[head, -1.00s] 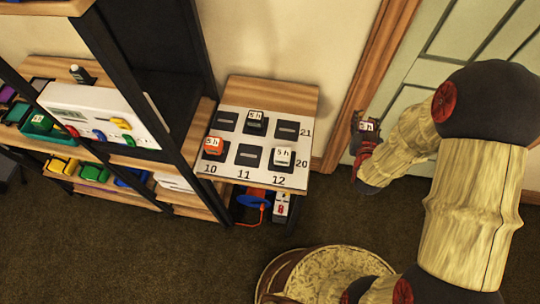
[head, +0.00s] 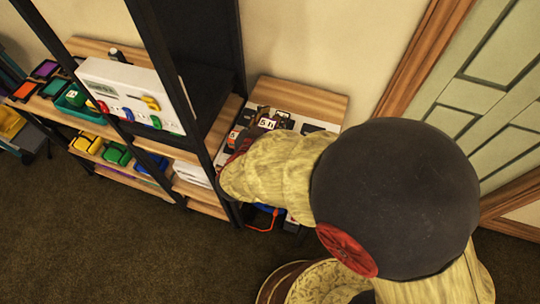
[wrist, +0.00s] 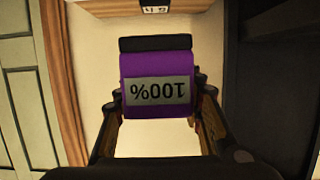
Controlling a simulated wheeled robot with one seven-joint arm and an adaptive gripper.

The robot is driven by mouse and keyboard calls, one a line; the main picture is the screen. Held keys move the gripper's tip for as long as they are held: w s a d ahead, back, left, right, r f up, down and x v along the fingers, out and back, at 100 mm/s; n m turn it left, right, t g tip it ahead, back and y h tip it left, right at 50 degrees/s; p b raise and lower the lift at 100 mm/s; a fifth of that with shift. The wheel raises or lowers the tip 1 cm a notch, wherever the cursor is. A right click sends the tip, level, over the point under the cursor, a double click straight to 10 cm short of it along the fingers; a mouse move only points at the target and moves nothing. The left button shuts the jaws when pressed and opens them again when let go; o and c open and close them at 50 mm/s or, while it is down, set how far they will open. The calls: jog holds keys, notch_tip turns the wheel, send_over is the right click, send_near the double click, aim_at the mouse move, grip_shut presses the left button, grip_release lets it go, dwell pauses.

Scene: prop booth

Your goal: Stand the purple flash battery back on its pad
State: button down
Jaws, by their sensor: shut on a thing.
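The purple flash battery (wrist: 182,62), with a black end and a "100%" label upside down in the picture, is between the fingers of my gripper (wrist: 159,103) in the wrist view. The gripper is shut on it. In the head view my gripper (head: 257,127) is over the pad board (head: 285,123) on the small wooden table. My arm hides most of the board, so I cannot tell which pad is under the battery or whether they touch. One dark pad (head: 312,128) shows at the board's right.
A "5h" label (wrist: 155,8) shows at the wrist view's top edge. A black-framed shelf (head: 175,75) with a white device (head: 125,90) and coloured items stands close left of the table. The wall is behind; a green panelled door (head: 490,90) is at right.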

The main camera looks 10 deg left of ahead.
jog(key=s+a, duration=0.6)
jog(key=s, duration=0.4)
jog(key=w+d+f+b, duration=0.1)
jog(key=w, duration=0.1)
jog(key=w+d+f+b, duration=0.1)
jog(key=w+f, duration=0.1)
jog(key=w+d+f+b, duration=0.1)
jog(key=w+b, duration=0.1)
jog(key=w, duration=0.1)
jog(key=shift+d+f, duration=0.35)
jog(key=shift+d, duration=0.05)
jog(key=w+f+b, duration=0.1)
jog(key=w+d+f, duration=0.1)
jog(key=w+f, duration=0.1)
jog(key=w+d+f+b, duration=0.1)
jog(key=f, duration=0.1)
jog(key=shift+w+d+b, duration=0.1)
jog(key=shift+w+b, duration=0.05)
jog(key=shift+b, duration=0.15)
jog(key=shift+w+d+f, duration=0.15)
jog(key=shift+w+f, duration=0.05)
jog(key=shift+f, duration=0.15)
jog(key=shift+w+f+b, duration=0.1)
jog(key=shift+f+b, duration=0.65)
jog(key=shift+f, duration=0.85)
jog(key=shift+f, duration=0.1)
jog(key=c, duration=1.1)
grip_release()
jog(key=shift+f, duration=0.1)
jog(key=shift+c, duration=0.2)
